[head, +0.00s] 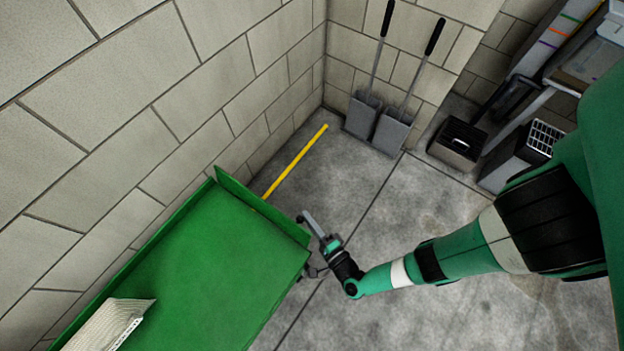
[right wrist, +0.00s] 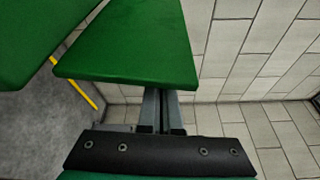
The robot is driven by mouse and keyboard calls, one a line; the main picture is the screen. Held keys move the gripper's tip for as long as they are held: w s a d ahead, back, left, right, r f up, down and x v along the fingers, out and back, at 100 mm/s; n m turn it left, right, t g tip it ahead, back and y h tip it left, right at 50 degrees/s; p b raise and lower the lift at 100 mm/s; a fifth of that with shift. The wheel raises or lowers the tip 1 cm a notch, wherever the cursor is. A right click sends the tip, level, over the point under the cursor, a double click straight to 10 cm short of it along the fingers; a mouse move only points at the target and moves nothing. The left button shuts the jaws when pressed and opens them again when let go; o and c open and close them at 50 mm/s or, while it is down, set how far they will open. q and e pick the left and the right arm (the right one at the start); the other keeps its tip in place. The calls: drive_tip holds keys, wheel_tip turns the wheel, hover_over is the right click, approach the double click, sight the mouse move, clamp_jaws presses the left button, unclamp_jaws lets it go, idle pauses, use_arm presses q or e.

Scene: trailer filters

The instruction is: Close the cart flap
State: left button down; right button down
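The green cart (head: 205,272) fills the lower left of the head view. Its flap (head: 262,208) stands up along the cart's far end, seen nearly edge-on; its exact angle is hard to tell. In the right wrist view the flap (right wrist: 130,45) is a broad green panel, with another green part of the cart (right wrist: 38,35) at upper left. My right gripper (head: 305,218) is at the flap's right end, on its outer side. Its grey fingers (right wrist: 162,105) look shut together with nothing between them, and the flap hides their tips. My left gripper is not in view.
A block wall (head: 130,110) runs close along the cart's left side. A white ribbed filter (head: 110,325) lies on the cart. A yellow floor line (head: 295,160) lies beyond the flap. Two shovels (head: 378,125) and dark bins (head: 458,143) stand at the back. The floor right of the cart is clear.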

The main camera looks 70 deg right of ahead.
drive_tip(key=shift+w+a+r+n, duration=0.25)
drive_tip(key=shift+a+r+n, duration=0.2)
drive_tip(key=shift+a, duration=0.2)
drive_tip(key=shift+d, duration=0.15)
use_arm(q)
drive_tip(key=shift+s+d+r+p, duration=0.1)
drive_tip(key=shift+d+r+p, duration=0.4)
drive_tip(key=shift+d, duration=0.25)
use_arm(e)
drive_tip(key=s+a, duration=0.2)
drive_tip(key=s, duration=0.7)
drive_tip(key=shift+s+a, duration=0.15)
drive_tip(key=shift+a, duration=0.05)
drive_tip(key=shift+r, duration=0.1)
